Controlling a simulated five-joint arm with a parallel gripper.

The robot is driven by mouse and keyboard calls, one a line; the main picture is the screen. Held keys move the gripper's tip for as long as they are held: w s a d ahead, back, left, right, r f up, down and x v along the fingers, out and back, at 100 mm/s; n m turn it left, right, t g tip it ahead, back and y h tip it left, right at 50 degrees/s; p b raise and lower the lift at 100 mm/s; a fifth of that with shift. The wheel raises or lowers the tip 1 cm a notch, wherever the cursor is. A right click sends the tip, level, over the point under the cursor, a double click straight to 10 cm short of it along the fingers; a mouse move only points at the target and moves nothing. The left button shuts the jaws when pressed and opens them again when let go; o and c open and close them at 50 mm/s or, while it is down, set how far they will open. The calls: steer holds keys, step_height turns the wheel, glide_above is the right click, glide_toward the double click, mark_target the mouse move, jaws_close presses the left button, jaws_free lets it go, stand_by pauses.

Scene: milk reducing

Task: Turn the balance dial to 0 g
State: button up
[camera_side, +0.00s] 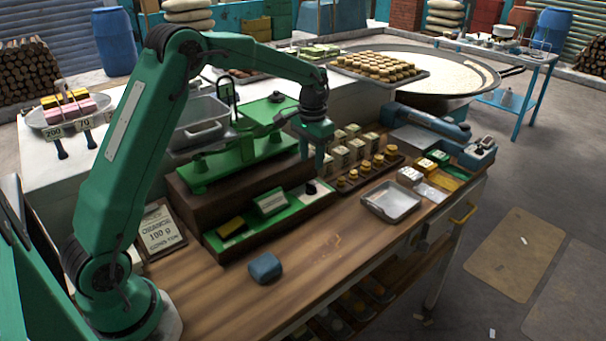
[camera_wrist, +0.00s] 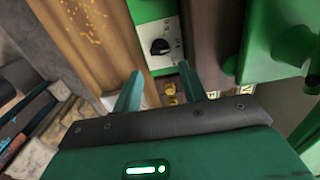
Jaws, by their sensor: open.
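The balance dial (camera_side: 311,188) is a small black knob on a white plate, set in the right end of the green tray (camera_side: 285,212) in front of the green balance (camera_side: 235,160). In the wrist view the dial (camera_wrist: 160,46) shows near the top with small marks to its right, too small to read; its exact setting cannot be told. My gripper (camera_side: 318,161) points down above the dial, apart from it. In the wrist view its two fingers (camera_wrist: 158,74) are spread with nothing between them, the dial lying beyond the tips.
A tray of brass weights and pale blocks (camera_side: 352,158) stands close to the right of my gripper. An order card (camera_side: 160,232) reads 100 g. The front counter middle is clear.

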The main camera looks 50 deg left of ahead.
mark_target(311, 184)
steer(key=shift+f, duration=0.15)
steer(key=shift+f, duration=3.85)
steer(key=c, duration=0.7)
